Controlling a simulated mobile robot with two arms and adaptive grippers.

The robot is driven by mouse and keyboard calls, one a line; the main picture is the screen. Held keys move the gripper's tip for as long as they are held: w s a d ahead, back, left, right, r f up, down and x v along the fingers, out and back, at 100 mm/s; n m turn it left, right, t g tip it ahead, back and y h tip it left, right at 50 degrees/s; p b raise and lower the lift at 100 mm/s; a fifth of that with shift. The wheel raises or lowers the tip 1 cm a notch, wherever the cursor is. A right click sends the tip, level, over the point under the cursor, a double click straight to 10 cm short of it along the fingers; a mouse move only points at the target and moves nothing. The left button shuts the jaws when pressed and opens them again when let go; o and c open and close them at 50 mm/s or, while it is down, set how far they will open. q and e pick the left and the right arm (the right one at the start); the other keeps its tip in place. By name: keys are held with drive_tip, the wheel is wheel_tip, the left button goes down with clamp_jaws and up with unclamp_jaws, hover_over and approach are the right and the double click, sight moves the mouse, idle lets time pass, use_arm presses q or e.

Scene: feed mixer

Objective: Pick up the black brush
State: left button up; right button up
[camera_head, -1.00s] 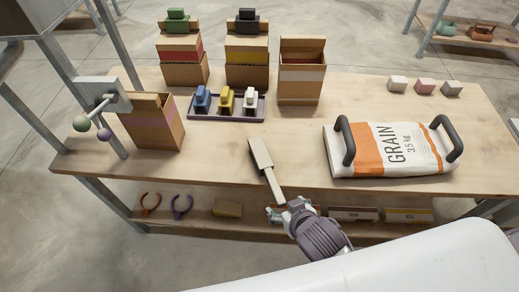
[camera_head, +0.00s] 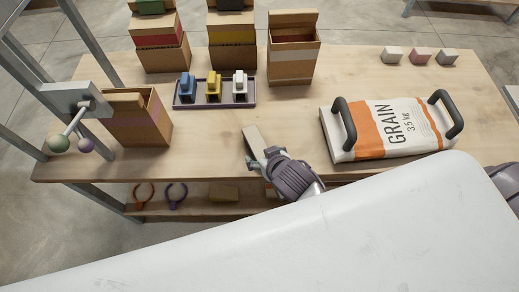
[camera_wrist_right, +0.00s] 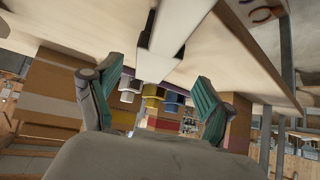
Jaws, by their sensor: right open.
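A flat, pale-topped tool with a handle (camera_head: 253,138), probably the brush, lies near the front edge of the table; no clearly black brush shows. My right gripper (camera_head: 270,158) is at its near end and covers the handle in the head view. In the right wrist view the tool (camera_wrist_right: 166,32) has a pale face and darker sides. My left gripper is not in view.
A grain bag (camera_head: 385,128) with dark handles lies to the right. A tray (camera_head: 214,106) with blue, yellow and white items stands behind. Cardboard boxes (camera_head: 293,50) line the back, and another box (camera_head: 140,118) is at the left. A lower shelf (camera_head: 200,208) runs underneath.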

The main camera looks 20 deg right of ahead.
sight(260, 149)
drive_tip(key=shift+w+f+p, duration=0.3)
drive_tip(key=shift+w+p, duration=0.05)
drive_tip(key=shift+w, duration=0.3)
drive_tip(key=x, duration=0.3)
drive_tip(key=shift+w+d+f+p, duration=0.15)
drive_tip(key=shift+w+p, duration=0.15)
drive_tip(key=shift+w+f, duration=0.1)
drive_tip(key=shift+f, duration=0.1)
drive_tip(key=shift+c, duration=1)
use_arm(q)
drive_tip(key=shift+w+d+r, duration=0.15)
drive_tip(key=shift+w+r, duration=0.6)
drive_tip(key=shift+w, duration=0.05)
use_arm(e)
drive_tip(key=shift+r, duration=0.1)
clamp_jaws()
